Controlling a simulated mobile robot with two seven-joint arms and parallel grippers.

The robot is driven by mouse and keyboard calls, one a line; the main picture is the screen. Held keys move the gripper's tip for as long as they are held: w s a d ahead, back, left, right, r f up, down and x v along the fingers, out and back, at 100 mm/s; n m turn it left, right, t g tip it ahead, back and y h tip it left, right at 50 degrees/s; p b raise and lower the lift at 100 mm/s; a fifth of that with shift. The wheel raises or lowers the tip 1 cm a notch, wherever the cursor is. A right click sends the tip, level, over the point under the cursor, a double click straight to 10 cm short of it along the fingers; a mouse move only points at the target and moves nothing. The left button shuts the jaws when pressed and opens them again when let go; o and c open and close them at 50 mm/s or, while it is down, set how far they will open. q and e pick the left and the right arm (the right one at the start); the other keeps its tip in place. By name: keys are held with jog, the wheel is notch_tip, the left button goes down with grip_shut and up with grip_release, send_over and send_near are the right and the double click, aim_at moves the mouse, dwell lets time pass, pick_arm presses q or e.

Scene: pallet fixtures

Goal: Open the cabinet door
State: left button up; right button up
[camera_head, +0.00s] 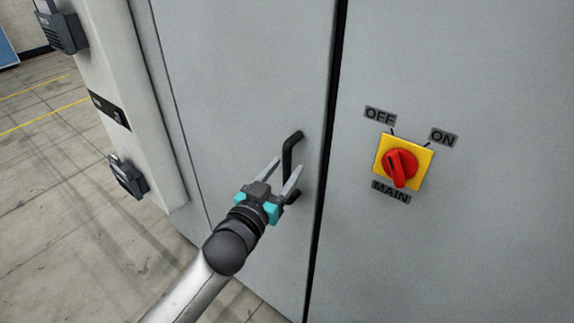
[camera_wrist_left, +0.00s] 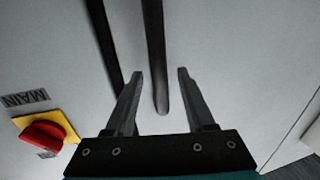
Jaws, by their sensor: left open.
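The grey cabinet door (camera_head: 235,80) fills the left-middle of the head view and looks shut, with a dark narrow gap along its right edge. A black bar handle (camera_head: 289,150) stands upright on the door near that edge. My left gripper (camera_head: 286,169) is open at the handle, its two fingers pointing toward the door. In the left wrist view the handle (camera_wrist_left: 158,70) runs down between the spread fingertips (camera_wrist_left: 160,73) of the left gripper, with space on both sides. Part of the handle's lower portion is hidden by a finger in the head view. My right gripper is not in view.
A fixed grey panel (camera_head: 480,80) right of the gap carries a yellow and red MAIN switch (camera_head: 401,164), which also shows in the left wrist view (camera_wrist_left: 43,136). Black hinge-like fittings (camera_head: 128,176) sit on the cabinet's left side. Open tiled floor (camera_head: 60,200) lies at the left.

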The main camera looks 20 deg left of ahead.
pick_arm(q)
jog(key=shift+w+d, duration=0.15)
jog(key=shift+w, duration=0.65)
grip_shut()
dwell(1.0)
